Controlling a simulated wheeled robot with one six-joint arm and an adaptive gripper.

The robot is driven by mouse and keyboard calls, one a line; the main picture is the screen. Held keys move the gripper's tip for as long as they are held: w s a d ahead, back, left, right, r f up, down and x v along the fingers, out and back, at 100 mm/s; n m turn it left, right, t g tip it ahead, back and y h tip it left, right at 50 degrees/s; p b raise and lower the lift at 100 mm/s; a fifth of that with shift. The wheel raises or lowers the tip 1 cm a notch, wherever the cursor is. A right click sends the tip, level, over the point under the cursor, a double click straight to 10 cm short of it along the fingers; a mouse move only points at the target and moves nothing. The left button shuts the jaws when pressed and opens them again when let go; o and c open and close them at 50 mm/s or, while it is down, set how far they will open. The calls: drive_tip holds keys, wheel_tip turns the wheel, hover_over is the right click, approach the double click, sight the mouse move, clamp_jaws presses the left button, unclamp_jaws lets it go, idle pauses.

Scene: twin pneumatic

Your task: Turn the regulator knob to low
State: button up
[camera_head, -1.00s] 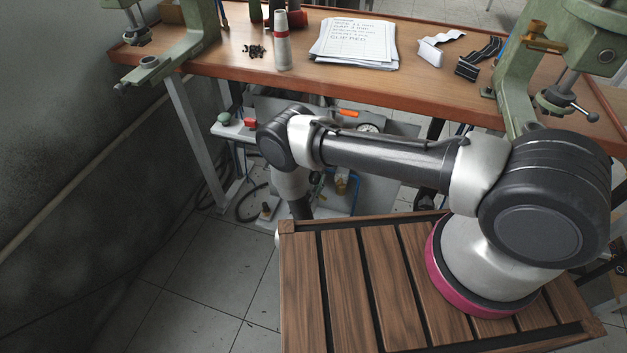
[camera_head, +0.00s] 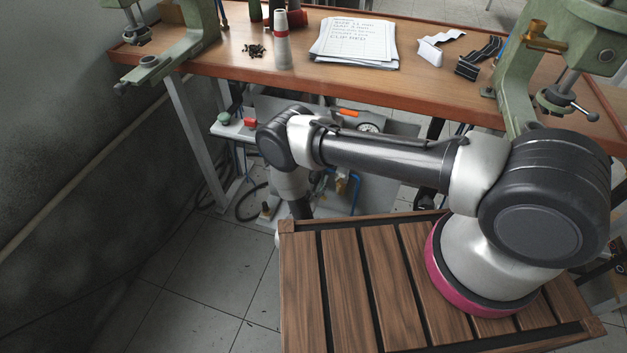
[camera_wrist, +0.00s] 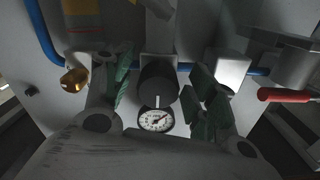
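The regulator knob (camera_wrist: 157,86) is dark and round, in the middle of the wrist view, with a pale mark at its lower edge. A white round gauge (camera_wrist: 155,121) sits just below it; its fine markings are too small to read. My gripper (camera_wrist: 162,80) is open, with one green-padded finger on each side of the knob and visible gaps between. How deep the fingertips reach around the knob I cannot tell. In the head view the gauge (camera_head: 368,128) shows under the table, while the knob and gripper are hidden behind my arm.
In the wrist view, a brass fitting (camera_wrist: 75,80) and blue tube (camera_wrist: 48,42) lie left, and a red handle (camera_wrist: 284,95) right. In the head view, the wooden table (camera_head: 300,84) overhangs the panel. A red button (camera_head: 250,122) and green button (camera_head: 224,118) stand left of my arm.

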drive_tip(key=v, duration=0.7)
drive_tip(key=shift+s, duration=0.2)
drive_tip(key=shift+s, duration=0.1)
idle(0.4)
